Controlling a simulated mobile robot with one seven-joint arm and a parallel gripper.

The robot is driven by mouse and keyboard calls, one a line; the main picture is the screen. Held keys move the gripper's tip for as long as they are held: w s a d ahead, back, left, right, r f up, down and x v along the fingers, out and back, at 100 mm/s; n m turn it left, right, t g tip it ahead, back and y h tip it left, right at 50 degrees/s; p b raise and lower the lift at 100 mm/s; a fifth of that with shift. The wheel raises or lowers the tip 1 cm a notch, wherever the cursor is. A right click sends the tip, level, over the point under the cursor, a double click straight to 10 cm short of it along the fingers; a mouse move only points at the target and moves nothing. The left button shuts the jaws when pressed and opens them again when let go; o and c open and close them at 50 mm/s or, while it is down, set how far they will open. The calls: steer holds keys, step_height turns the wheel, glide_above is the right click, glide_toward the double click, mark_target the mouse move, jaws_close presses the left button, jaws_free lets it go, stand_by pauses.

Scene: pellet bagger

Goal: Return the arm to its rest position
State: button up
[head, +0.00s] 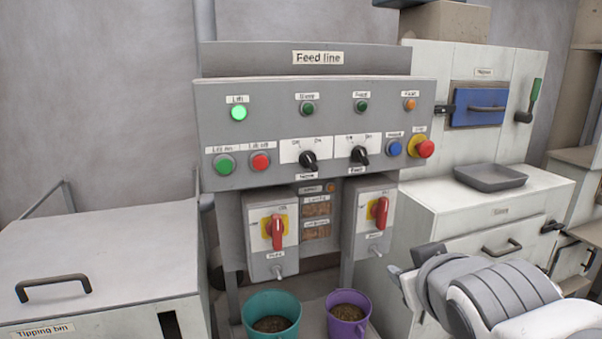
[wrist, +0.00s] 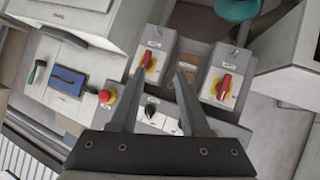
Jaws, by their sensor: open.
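My arm (head: 490,299) reaches in from the lower right of the head view, in front of the white cabinet with drawers. My gripper is not clearly visible there. In the wrist view my gripper (wrist: 160,72) shows two grey fingers spread apart with nothing between them. The control panel (head: 315,118) and its switch boxes appear turned around beyond the fingers in the wrist view. The fingers overlap the panel in that picture, and no contact is visible.
A teal bucket (head: 271,314) and a purple bucket (head: 347,316) stand below the panel, both holding pellets. The tipping bin (head: 100,260) is at the left. A grey tray (head: 490,178) lies on the cabinet (head: 485,200), near a blue hatch (head: 478,107) with a green lever.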

steer(key=s+a+f+m+g, duration=0.2)
steer(key=s+f+g, duration=0.4)
steer(key=s, duration=0.4)
step_height(320, 180, up, 16)
steer(key=p, duration=1.6)
steer(key=shift+s+f+m+y, duration=0.2)
steer(key=shift+s+m+y, duration=0.1)
steer(key=shift+s+y, duration=0.1)
